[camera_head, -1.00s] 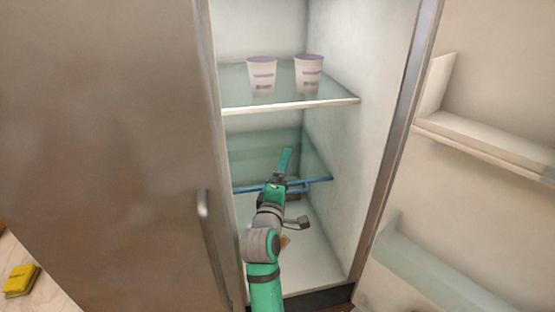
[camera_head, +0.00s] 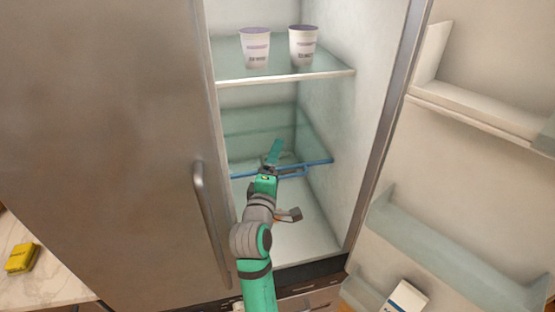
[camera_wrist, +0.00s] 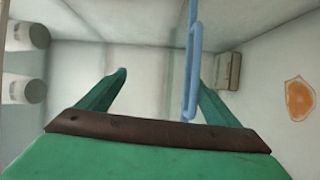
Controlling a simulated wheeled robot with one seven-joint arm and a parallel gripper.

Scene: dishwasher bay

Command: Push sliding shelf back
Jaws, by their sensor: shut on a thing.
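The sliding shelf is a clear glass pane with a blue front bar (camera_head: 318,163), low inside the open fridge compartment. A blue loop handle sticks out from the bar; it also shows in the wrist view (camera_wrist: 193,70). My gripper (camera_head: 272,157) reaches in from the front and is at this handle. In the wrist view my gripper (camera_wrist: 163,88) has one finger on each side, with the handle between them near the right finger. It is shut on the handle. The arm hides part of the bar.
Two white cups (camera_head: 255,48) (camera_head: 303,45) stand on the upper glass shelf (camera_head: 285,77). In the wrist view, an orange-brown item (camera_wrist: 299,98) and a grey box (camera_wrist: 228,70) lie at the right. The open door (camera_head: 470,190) with racks is at right.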

